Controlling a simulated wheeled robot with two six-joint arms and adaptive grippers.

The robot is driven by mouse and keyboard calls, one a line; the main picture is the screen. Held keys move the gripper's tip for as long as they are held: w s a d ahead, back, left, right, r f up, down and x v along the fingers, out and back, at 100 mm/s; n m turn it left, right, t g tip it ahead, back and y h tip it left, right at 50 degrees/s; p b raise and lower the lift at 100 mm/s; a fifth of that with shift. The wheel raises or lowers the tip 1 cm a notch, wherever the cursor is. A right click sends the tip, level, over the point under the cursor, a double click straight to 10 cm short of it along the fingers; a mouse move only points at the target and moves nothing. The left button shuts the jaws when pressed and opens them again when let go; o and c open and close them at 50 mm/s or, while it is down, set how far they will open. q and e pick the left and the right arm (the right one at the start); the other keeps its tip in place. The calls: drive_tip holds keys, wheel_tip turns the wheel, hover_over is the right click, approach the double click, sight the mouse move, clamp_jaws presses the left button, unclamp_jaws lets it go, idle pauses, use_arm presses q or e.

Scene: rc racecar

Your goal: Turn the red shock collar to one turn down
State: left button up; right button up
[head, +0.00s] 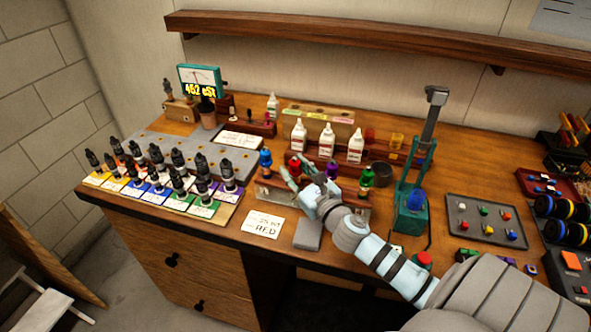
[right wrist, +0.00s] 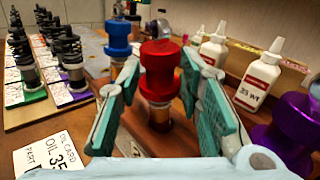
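The red shock (head: 294,163) stands upright in a wooden rack (head: 266,188) between a blue shock (head: 265,160) and a purple shock (head: 332,169). In the right wrist view the red shock's wide collar and cap (right wrist: 160,68) are in the middle, above a narrower, darker lower body. My right gripper (head: 290,178) reaches it from the front right. Its teal finger pads (right wrist: 162,105) are apart on either side of the shock, with gaps visible. The gripper hides part of the rack in the head view. My left gripper is not in view.
A green shock (head: 366,178) stands to the right. White bottles (head: 327,140) stand behind the rack. An oil card (head: 263,224) lies in front. A teal press (head: 412,200) stands right; dark shocks on a board (head: 150,206) stand left.

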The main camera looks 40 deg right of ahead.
clamp_jaws()
drive_tip(key=shift+m+h, duration=0.8)
drive_tip(key=shift+h, duration=0.3)
idle(1.2)
drive_tip(key=o, duration=0.5)
unclamp_jaws()
drive_tip(key=shift+s, duration=0.1)
drive_tip(key=v, duration=1.2)
drive_tip(key=shift+r, duration=0.2)
